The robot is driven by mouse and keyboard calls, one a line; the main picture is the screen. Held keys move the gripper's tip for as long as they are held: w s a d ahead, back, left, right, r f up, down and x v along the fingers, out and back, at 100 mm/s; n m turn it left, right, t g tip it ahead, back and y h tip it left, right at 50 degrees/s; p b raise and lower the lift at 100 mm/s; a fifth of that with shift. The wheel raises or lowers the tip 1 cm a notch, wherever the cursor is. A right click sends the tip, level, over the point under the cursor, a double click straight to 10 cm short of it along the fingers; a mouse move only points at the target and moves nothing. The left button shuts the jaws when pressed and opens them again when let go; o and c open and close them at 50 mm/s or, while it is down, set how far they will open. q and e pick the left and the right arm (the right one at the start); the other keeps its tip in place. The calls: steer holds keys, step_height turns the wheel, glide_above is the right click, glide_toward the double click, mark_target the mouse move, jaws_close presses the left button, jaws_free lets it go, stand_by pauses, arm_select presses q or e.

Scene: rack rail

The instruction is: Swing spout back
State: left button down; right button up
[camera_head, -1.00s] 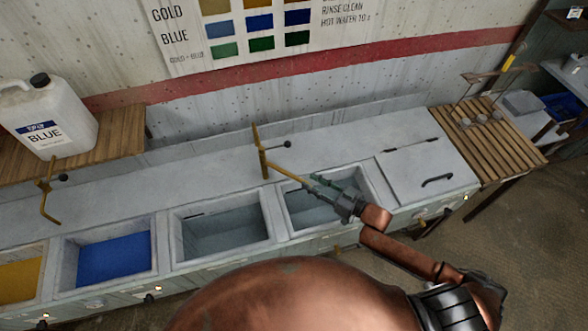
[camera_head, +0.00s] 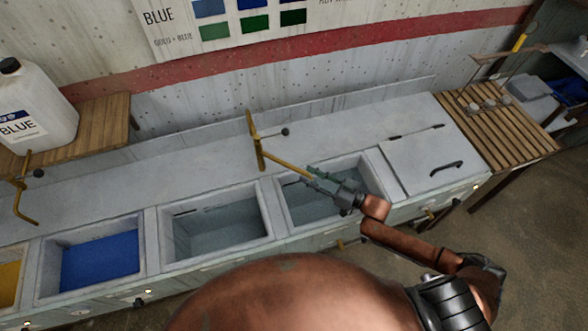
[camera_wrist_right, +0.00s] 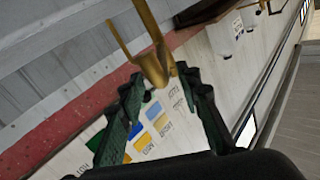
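The brass tap (camera_head: 254,140) stands behind the middle basins. Its spout (camera_head: 288,167) swings out to the right, with its end over the right-hand basin's back edge. My right gripper (camera_head: 308,179) is at the spout's end, over that basin. In the right wrist view the spout (camera_wrist_right: 152,62) hangs down with its tip between the two spread green fingers of the gripper (camera_wrist_right: 165,90). Gaps show on both sides, so the fingers appear open and not clamped. The left gripper is not in view.
The right-hand basin (camera_head: 283,205) and an empty grey basin (camera_head: 167,240) lie side by side. A blue-filled basin (camera_head: 50,285) is farther left. A second brass tap (camera_head: 22,195) and a white BLUE jug (camera_head: 40,105) stand at left. A slatted wooden rack (camera_head: 490,130) is at right.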

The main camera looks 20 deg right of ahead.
mark_target(294, 168)
steer(key=x, duration=0.6)
steer(key=shift+w+a, duration=0.2)
steer(key=shift+a, duration=0.1)
steer(key=shift+c, duration=0.4)
jaws_close()
